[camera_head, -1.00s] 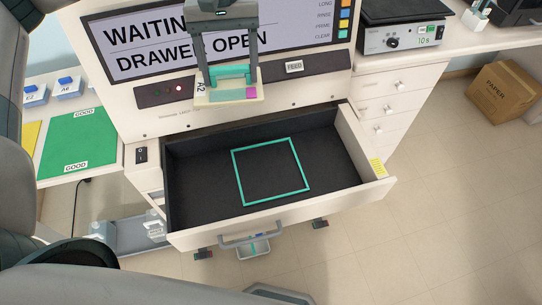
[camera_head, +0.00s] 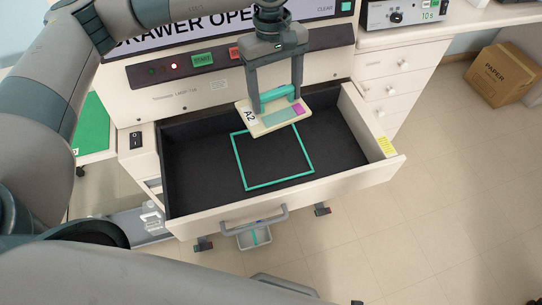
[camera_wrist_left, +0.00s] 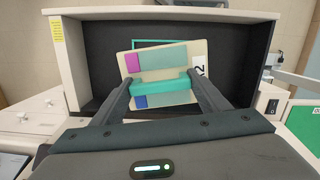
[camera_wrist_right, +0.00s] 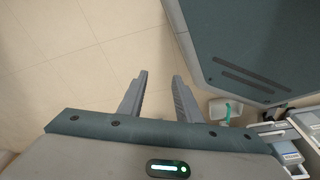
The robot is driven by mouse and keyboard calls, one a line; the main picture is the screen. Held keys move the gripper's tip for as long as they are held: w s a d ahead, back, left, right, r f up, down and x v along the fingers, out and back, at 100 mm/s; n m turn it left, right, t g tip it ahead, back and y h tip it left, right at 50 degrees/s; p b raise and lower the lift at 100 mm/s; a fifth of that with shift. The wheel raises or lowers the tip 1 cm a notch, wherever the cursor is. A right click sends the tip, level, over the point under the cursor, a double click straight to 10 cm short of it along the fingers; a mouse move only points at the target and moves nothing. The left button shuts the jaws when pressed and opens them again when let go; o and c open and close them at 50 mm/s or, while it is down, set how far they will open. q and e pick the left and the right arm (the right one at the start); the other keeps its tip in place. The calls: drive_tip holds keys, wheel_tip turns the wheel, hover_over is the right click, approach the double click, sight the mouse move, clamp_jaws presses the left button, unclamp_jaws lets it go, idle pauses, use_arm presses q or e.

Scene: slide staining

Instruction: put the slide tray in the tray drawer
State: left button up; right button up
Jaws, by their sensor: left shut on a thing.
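The slide tray (camera_head: 262,126) is cream, marked A2, with teal and magenta patches and a teal handle. My left gripper (camera_head: 278,93) is shut on its handle and holds it above the back part of the open drawer. The tray (camera_wrist_left: 196,62) also shows between the fingers in the left wrist view. The tray drawer (camera_head: 205,178) is pulled out, with a dark floor and a teal square outline (camera_head: 247,187) marked on it. The tray covers the outline's far edge in the head view. My right gripper (camera_wrist_right: 159,92) is open and empty, over the floor.
The drawer has raised cream walls and a grey front handle (camera_head: 252,218). Above it are the machine's panel with a green START button (camera_head: 203,60) and a screen. A green mat (camera_head: 92,128) lies at left. A cardboard box (camera_head: 503,72) stands on the floor at right.

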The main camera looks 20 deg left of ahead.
sight(294, 106)
use_arm(q)
drive_tip(key=d+f+n+b, duration=0.1)
drive_tip(key=f+n, duration=0.1)
drive_tip(key=d+f+n+b, duration=0.1)
drive_tip(key=d+f+n, duration=0.1)
drive_tip(key=w+d+f+n+b, duration=0.1)
drive_tip(key=f+n, duration=0.1)
drive_tip(key=shift+d+t, duration=0.15)
drive_tip(key=shift+t, duration=0.15)
use_arm(e)
drive_tip(key=w+r+t+b, duration=0.1)
drive_tip(key=w+r+b, duration=0.2)
drive_tip(key=r, duration=0.6)
drive_tip(key=w+r+b, duration=0.2)
drive_tip(key=w+r, duration=0.1)
drive_tip(key=r, duration=0.6)
use_arm(q)
drive_tip(key=w+d+f+n+t, duration=0.1)
drive_tip(key=d+f+n, duration=0.3)
drive_tip(key=f+n, duration=0.3)
drive_tip(key=n, duration=0.3)
drive_tip(key=shift+d+f, duration=0.15)
drive_tip(key=shift+d, duration=0.15)
use_arm(e)
drive_tip(key=s+f, duration=0.3)
drive_tip(key=f, duration=2.2)
drive_tip(key=shift+a+f, duration=0.15)
drive_tip(key=shift+a, duration=0.1)
